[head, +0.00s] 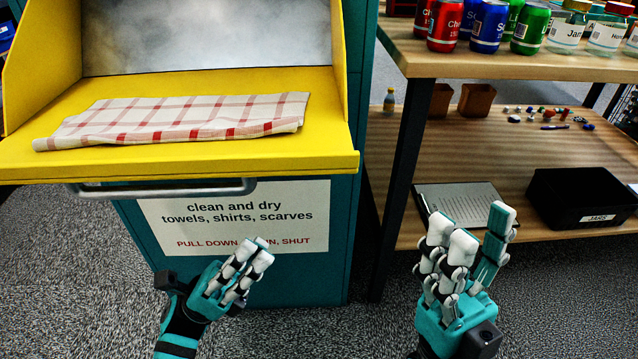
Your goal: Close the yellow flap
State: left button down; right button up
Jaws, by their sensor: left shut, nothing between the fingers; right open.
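The yellow flap (260,158) is pulled down and open on the teal donation bin (355,60). A folded white cloth with red checks (180,118) lies on the flap. A grey bar handle (165,189) sits under the flap's front edge. My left gripper (256,252) is shut and empty, below the handle in the picture and in front of the bin's label. My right gripper (470,228) is open and empty, to the right of the bin and in front of the shelf. Neither gripper appears to touch the flap.
The white label (250,215) reads "clean and dry towels, shirts, scarves". A wooden shelf unit (470,62) stands at right with cans (445,22) and jars on top. Its lower board holds a clipboard (465,205) and a black "JARS" crate (585,200). Carpet (60,270) is clear at left.

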pick_arm(q)
jog(key=w+d+r+m+y, duration=0.1)
jog(key=d+r+m, duration=0.2)
jog(key=d+r, duration=0.5)
jog(key=shift+w+r+g, duration=0.15)
jog(key=shift+r+g, duration=0.15)
jog(key=shift+r, duration=0.25)
jog(key=shift+r, duration=0.1)
